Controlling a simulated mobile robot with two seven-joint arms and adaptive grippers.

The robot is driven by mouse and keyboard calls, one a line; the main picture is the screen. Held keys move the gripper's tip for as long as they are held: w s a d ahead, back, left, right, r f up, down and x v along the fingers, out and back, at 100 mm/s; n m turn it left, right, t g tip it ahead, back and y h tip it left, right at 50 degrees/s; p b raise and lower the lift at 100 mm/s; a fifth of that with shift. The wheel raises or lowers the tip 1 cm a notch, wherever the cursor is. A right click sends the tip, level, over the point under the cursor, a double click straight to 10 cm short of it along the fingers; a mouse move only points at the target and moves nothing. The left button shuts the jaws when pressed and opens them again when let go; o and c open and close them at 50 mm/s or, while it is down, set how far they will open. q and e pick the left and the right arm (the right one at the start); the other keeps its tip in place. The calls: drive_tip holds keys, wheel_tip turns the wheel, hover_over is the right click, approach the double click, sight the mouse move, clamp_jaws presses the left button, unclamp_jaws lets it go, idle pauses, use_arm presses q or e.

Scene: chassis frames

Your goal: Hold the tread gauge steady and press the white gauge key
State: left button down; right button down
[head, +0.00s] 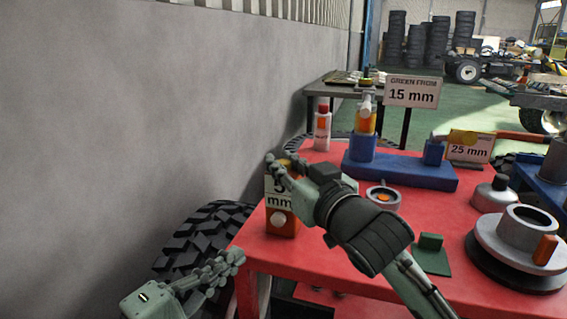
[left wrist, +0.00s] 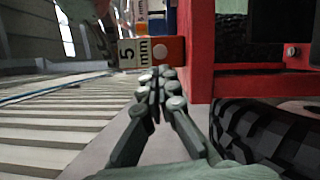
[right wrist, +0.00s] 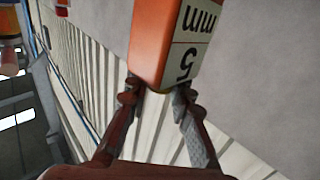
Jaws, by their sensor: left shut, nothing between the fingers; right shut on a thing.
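The tread gauge (head: 280,220) is an orange block with a white "5 mm" label, at the front left corner of the red table. Its round white key (head: 279,219) faces the front, below the label. My right gripper (head: 279,170) is shut on the gauge's upper part from above; the right wrist view shows the orange body (right wrist: 158,45) between its fingers (right wrist: 158,92). My left gripper (head: 232,262) is shut and empty, apart from the gauge, lower and to its left. In the left wrist view the gauge's key (left wrist: 160,52) shows just beyond the closed fingertips (left wrist: 160,78).
A black tyre (head: 195,240) stands left of the table, near the grey wall (head: 130,120).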

sight(270, 253)
idle(0.7)
use_arm(q)
drive_tip(key=s+d+m+t+h, duration=0.1)
drive_tip(key=m+t, duration=0.1)
drive_tip(key=m, duration=0.3)
drive_tip(key=d+m+t+h, duration=0.1)
drive_tip(key=m+t, duration=0.1)
drive_tip(key=m, duration=0.3)
drive_tip(key=s+d+m+t+h, duration=0.1)
drive_tip(key=m+t+h, duration=0.1)
drive_tip(key=m, duration=0.3)
drive_tip(key=shift+s+f+m+t, duration=0.1)
drive_tip(key=shift+s+m+t, duration=0.25)
drive_tip(key=shift+t, duration=0.15)
drive_tip(key=shift+w+d, duration=0.45)
drive_tip(key=shift+w, duration=0.95)
drive_tip(key=shift+w+d, duration=0.5)
drive_tip(key=shift+w, duration=0.9)
drive_tip(key=shift+w+d, duration=0.45)
drive_tip(key=shift+w, duration=0.95)
drive_tip(key=shift+w, duration=0.1)
drive_tip(key=shift+w+d, duration=0.1)
drive_tip(key=shift+w, duration=0.2)
